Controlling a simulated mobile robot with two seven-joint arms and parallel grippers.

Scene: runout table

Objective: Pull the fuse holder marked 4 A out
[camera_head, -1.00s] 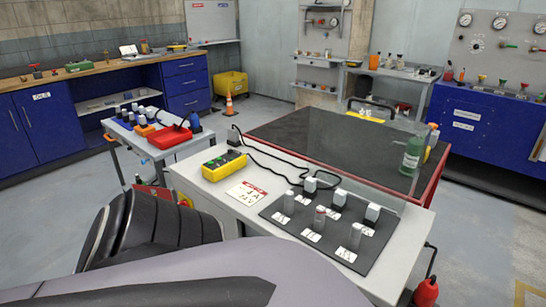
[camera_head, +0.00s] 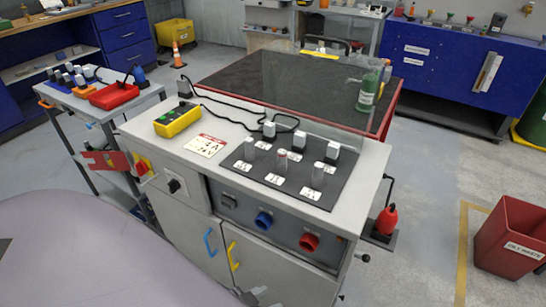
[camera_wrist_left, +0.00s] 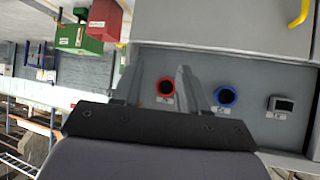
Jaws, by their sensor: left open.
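My left gripper (camera_wrist_left: 158,76) is open and empty in the left wrist view, facing the cabinet front with a red-ringed and a blue-ringed socket. My right gripper is out of view.
A card (camera_head: 206,145) with a red header and large 4 A-like writing lies left of the panel. A yellow box with buttons (camera_head: 178,120) and a black cable sit behind. A clear screen stands behind the holders. A red bin (camera_head: 508,235) is at right.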

